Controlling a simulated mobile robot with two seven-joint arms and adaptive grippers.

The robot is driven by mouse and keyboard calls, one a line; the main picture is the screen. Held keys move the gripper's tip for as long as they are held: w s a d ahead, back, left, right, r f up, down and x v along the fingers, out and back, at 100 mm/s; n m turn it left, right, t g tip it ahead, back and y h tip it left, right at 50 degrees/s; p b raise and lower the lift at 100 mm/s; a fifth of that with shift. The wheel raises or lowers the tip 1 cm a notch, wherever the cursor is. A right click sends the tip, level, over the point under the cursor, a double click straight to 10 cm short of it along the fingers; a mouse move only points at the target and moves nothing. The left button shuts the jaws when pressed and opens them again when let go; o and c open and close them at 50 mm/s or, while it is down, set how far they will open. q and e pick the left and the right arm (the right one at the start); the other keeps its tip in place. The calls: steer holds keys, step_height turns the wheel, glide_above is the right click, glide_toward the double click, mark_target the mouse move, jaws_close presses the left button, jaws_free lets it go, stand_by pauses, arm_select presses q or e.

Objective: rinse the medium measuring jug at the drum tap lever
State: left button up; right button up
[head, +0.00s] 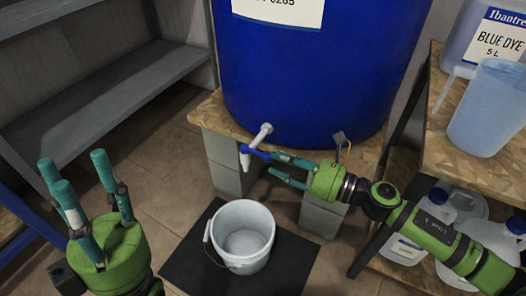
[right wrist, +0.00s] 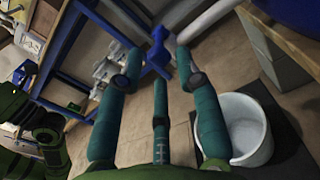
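The drum tap (head: 262,135) is white and sticks out low on the front of a big blue drum (head: 315,70). Its blue lever (head: 257,154) points toward my right gripper (head: 270,163). In the right wrist view the blue lever (right wrist: 157,48) shows at the tips of my right gripper (right wrist: 158,65), whose fingers are spread; I cannot tell whether they touch it. My left gripper (head: 74,175) is open and empty at the lower left, fingers up. A translucent bluish measuring jug (head: 487,108) stands on the wooden shelf at right; its size class is unclear.
A white bucket (head: 242,240) stands on a black mat (head: 190,262) below the tap; it also shows in the right wrist view (right wrist: 246,128). Grey shelving (head: 110,100) is at left. Tiled floor beside the mat is clear.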

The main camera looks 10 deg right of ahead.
mark_target(263, 154)
steer(key=shift+x, duration=2.55)
steer(key=shift+c, duration=0.4)
jaws_close()
